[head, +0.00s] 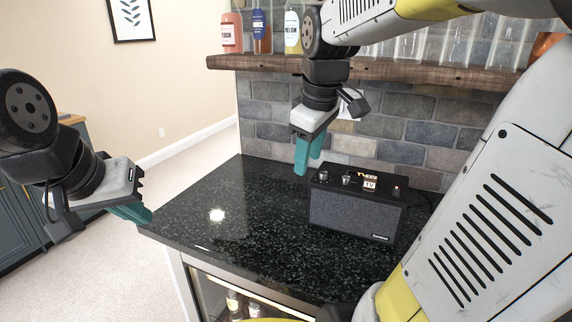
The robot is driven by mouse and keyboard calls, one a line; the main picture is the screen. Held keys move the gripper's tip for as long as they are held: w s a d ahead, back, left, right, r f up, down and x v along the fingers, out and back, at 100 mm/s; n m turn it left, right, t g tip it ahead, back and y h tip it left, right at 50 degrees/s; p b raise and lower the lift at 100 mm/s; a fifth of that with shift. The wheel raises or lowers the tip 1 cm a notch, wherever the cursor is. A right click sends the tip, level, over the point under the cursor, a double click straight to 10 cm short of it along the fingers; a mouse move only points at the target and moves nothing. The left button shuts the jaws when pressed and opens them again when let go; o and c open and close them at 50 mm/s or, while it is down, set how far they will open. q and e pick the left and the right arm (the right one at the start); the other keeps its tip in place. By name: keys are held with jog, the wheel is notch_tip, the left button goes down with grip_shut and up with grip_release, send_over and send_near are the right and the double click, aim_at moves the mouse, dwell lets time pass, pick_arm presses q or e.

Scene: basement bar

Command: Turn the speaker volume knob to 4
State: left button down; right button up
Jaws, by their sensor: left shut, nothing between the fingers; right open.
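The dark speaker (350,213) has a grey mesh front and stands on the black speckled counter (230,215) near the brick wall. Its top holds a left knob (323,176), a second knob (346,179), a small lit display reading TV (370,185) and a small red light at the right end. The knob markings are too small to read. My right gripper (306,162) points down just left of and above the left knob, open and empty, apart from the speaker. My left gripper (135,212) is shut and empty, off the counter's left corner.
A wooden shelf (385,72) with bottles (292,32) and glasses runs along the brick wall above the speaker. The counter's left part is clear. A glass-fronted cooler (250,300) is below the counter. Open floor and a blue-green cabinet (20,225) are at left.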

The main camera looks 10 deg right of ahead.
jog(key=w+d+n+g, duration=0.2)
jog(key=w+d+n, duration=0.1)
jog(key=w+n, duration=0.3)
jog(key=n+g, duration=0.2)
jog(key=n, duration=0.3)
send_over(323, 172)
notch_tip(323, 172, down, 3)
jog(key=shift+s+r, duration=0.15)
jog(key=shift+d+f, duration=0.1)
jog(key=shift+f, duration=0.1)
notch_tip(323, 172, down, 7)
jog(key=shift+f, duration=0.2)
grip_shut()
